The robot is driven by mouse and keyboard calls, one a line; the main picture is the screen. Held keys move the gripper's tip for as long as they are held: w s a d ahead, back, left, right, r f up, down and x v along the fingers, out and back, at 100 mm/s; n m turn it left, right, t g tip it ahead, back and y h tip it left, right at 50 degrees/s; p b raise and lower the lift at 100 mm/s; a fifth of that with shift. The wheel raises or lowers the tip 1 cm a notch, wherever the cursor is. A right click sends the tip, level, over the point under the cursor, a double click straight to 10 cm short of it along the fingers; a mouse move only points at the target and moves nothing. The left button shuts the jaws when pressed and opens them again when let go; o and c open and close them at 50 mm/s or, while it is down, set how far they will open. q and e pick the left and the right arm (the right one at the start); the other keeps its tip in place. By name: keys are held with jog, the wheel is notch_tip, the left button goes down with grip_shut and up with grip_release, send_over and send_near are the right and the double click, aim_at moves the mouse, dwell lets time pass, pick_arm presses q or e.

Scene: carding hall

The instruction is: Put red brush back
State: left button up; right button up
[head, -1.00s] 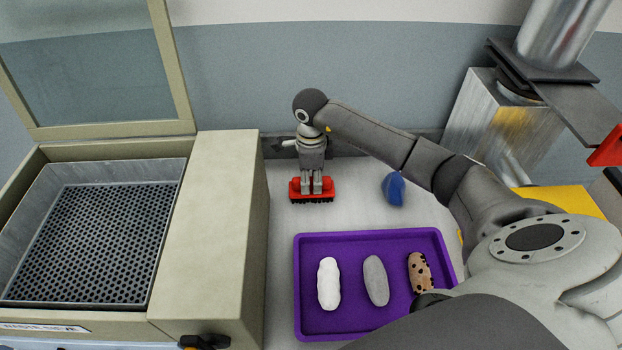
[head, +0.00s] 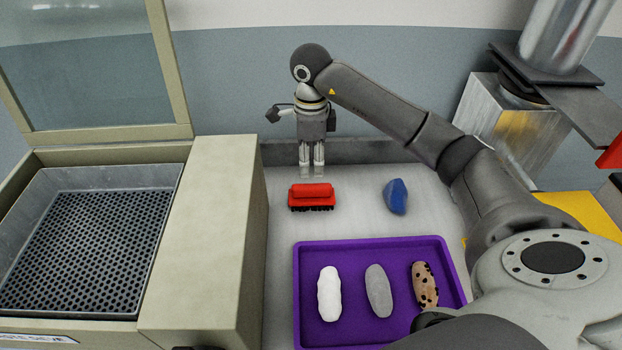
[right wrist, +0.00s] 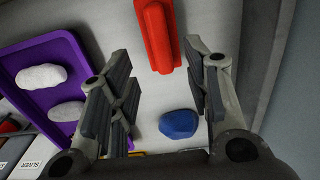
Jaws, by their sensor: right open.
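The red brush (head: 311,196) lies bristles down on the light worktop, behind the purple tray. My right gripper (head: 312,172) is open and empty, pointing down just behind and above the brush, apart from it. In the right wrist view the red brush (right wrist: 157,35) shows at the top, beyond the spread fingers of the right gripper (right wrist: 160,95). My left gripper is in neither view.
A purple tray (head: 299,290) holds a white, a grey and a spotted roll. A blue lump (head: 396,196) lies right of the brush. A beige box (head: 206,230) with a perforated tray stands left. A metal block (head: 510,130) stands back right.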

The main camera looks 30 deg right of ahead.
jog(key=shift+r, duration=1.4)
